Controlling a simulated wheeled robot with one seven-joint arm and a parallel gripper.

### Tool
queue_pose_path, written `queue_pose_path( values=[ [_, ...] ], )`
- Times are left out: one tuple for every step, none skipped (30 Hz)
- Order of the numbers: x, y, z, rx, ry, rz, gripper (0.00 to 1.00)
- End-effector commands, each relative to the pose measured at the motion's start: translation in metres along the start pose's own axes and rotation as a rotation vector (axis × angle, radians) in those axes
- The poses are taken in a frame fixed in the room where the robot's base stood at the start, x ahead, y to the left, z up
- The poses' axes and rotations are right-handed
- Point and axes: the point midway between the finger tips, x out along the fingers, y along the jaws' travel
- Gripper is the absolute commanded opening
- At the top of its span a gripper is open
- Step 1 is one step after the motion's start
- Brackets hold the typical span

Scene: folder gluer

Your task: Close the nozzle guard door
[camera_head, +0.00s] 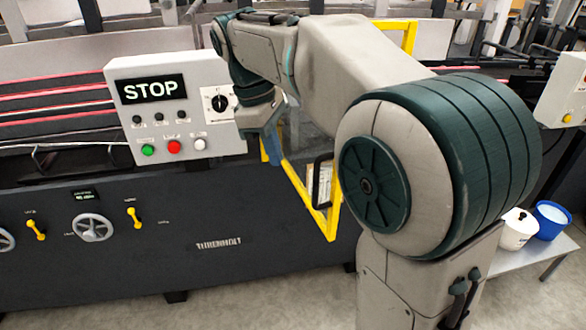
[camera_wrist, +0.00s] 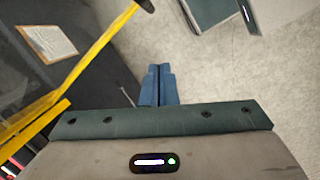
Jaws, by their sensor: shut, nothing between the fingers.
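The nozzle guard door has a yellow frame (camera_head: 333,222) around a clear panel, with a black handle (camera_head: 318,182). It stands out at an angle from the dark machine front, so it looks open. My arm covers its upper part in the head view. In the wrist view the yellow frame (camera_wrist: 101,45) runs along the left, with a paper label (camera_wrist: 48,42) behind it. My gripper (camera_wrist: 158,72) has its blue fingers together, empty, to the right of the frame and apart from it in the picture.
A control box (camera_head: 170,85) with a STOP display and a black rotary switch (camera_head: 219,102) is left of my arm. Handwheels (camera_head: 92,228) and yellow levers line the machine front. A white pot (camera_head: 517,230) and blue bucket (camera_head: 551,220) stand on a low table at right.

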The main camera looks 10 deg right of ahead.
Motion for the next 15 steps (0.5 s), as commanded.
queue_pose_path(
  values=[
    [-0.004, 0.002, -0.004, -0.027, -0.009, -0.001, 0.0],
    [-0.005, 0.002, -0.006, -0.039, -0.015, -0.003, 0.0],
    [-0.006, 0.003, -0.007, -0.052, -0.019, -0.004, 0.0],
    [-0.005, 0.003, -0.008, -0.059, -0.022, -0.005, 0.0],
    [-0.005, 0.003, -0.009, -0.064, -0.023, -0.005, 0.0],
    [-0.002, 0.003, -0.009, -0.067, -0.025, -0.006, 0.0],
    [0.001, 0.003, -0.009, -0.069, -0.026, -0.007, 0.0],
    [0.004, 0.002, -0.009, -0.069, -0.026, -0.007, 0.0],
    [0.009, 0.002, -0.009, -0.069, -0.025, -0.006, 0.0],
    [0.014, 0.002, -0.009, -0.07, -0.026, -0.007, 0.0],
    [0.019, 0.001, -0.009, -0.07, -0.026, -0.007, 0.0],
    [0.027, 0.001, -0.009, -0.07, -0.026, -0.008, 0.0],
    [0.033, 0.001, -0.009, -0.069, -0.026, -0.007, 0.0],
    [0.04, 0.001, -0.009, -0.069, -0.026, -0.007, 0.0],
    [0.048, 0.001, -0.008, -0.068, -0.025, -0.007, 0.0]
  ],
)
